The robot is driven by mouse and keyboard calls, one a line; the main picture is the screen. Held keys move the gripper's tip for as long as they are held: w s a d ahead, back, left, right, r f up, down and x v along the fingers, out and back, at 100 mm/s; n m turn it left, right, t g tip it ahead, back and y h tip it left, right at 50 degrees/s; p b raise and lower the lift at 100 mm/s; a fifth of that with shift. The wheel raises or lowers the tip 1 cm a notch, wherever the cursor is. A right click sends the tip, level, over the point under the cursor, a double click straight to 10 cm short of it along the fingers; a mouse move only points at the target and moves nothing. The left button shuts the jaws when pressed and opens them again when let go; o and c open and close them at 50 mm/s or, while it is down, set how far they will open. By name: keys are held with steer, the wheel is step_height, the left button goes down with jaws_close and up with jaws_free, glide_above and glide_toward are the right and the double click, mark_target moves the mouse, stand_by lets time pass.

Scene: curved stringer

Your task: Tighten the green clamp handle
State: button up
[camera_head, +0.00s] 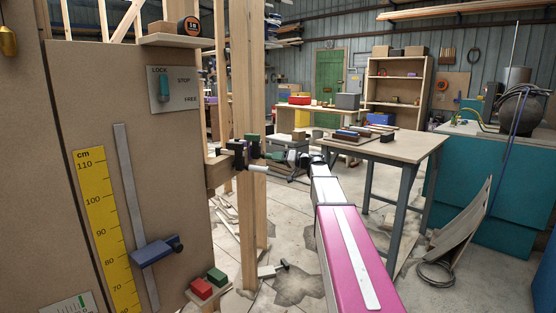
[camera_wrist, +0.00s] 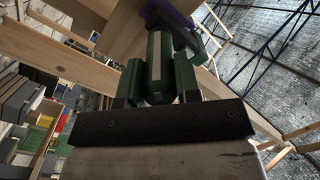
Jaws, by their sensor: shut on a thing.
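The green clamp handle (camera_wrist: 158,52) is a green cylinder with a pale stripe along it, in the middle of the wrist view. My gripper (camera_wrist: 160,72) has one dark finger on each side of it and is shut on it. A wooden beam and a purple part (camera_wrist: 172,10) lie behind the handle at the top. In the head view my gripper (camera_head: 302,158) is at the end of my arm, right of the wooden post. Dark clamp parts (camera_head: 238,149) and a green part (camera_head: 254,141) sit at the post. The handle's exact turn cannot be told.
A wooden post (camera_head: 249,220) stands close left of my arm. A tan panel (camera_head: 160,190) with a yellow scale (camera_head: 104,225) and a blue slider (camera_head: 157,251) fills the left. A workbench (camera_head: 400,146) stands to the right. Loose boards lie on the floor.

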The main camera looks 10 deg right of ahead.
steer(key=m, duration=1.4)
steer(key=shift+m, duration=0.3)
steer(key=m, duration=0.3)
steer(key=shift+m, duration=0.3)
steer(key=m, duration=0.3)
steer(key=shift+m, duration=0.3)
steer(key=m, duration=0.6)
steer(key=shift+m, duration=0.3)
